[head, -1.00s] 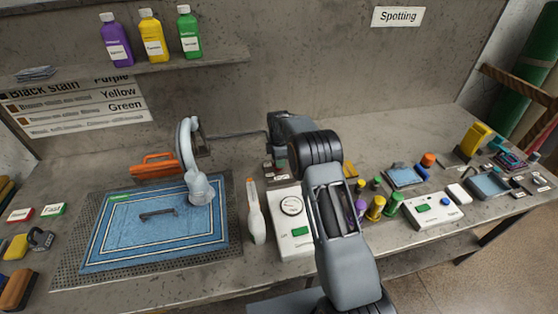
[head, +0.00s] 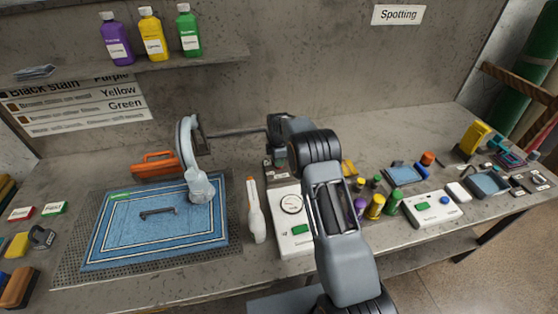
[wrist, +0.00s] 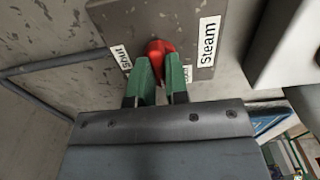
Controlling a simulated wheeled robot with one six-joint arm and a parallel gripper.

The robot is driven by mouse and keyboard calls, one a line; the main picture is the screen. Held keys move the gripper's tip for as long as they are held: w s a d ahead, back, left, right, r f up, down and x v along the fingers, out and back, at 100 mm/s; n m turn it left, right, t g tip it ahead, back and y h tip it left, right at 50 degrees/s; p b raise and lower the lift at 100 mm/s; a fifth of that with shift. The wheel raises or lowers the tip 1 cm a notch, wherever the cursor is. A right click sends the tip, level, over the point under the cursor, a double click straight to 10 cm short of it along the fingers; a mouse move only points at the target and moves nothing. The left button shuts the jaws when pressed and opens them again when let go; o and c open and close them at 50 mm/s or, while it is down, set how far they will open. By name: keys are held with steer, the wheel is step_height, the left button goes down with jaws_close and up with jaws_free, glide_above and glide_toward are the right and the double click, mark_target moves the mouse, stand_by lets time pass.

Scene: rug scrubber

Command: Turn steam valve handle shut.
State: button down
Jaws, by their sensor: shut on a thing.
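The red steam valve handle (wrist: 157,48) shows in the wrist view, on a grey plate (wrist: 152,20) with white labels reading "Shut" (wrist: 121,49) on the left and "Steam" (wrist: 208,41) on the right. A smaller label below is partly covered by my finger. My gripper (wrist: 160,70) has its two green fingers closed on the handle, one on each side. The fingers hide the handle's lower part, so its exact angle is hard to tell. In the head view my arm hides the gripper tips and the handle.
Bottles (head: 153,38) stand on the shelf. Several small coloured caps and trays (head: 402,174) crowd the right.

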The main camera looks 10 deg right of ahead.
steer(key=shift+m+b, duration=0.3)
steer(key=shift+b, duration=0.05)
steer(key=m+b, duration=0.2)
steer(key=shift+f+m, duration=0.1)
steer(key=shift+m, duration=0.3)
steer(key=m+b, duration=0.2)
steer(key=m, duration=0.3)
steer(key=shift+m, duration=0.3)
steer(key=m+b, duration=0.1)
steer(key=m, duration=0.3)
steer(key=shift+m, duration=2.4)
steer(key=c, duration=1.1)
jaws_free()
steer(key=shift+r, duration=0.25)
step_height(320, 180, up, 14)
steer(key=shift+f+b, duration=0.2)
steer(key=shift+b, duration=0.2)
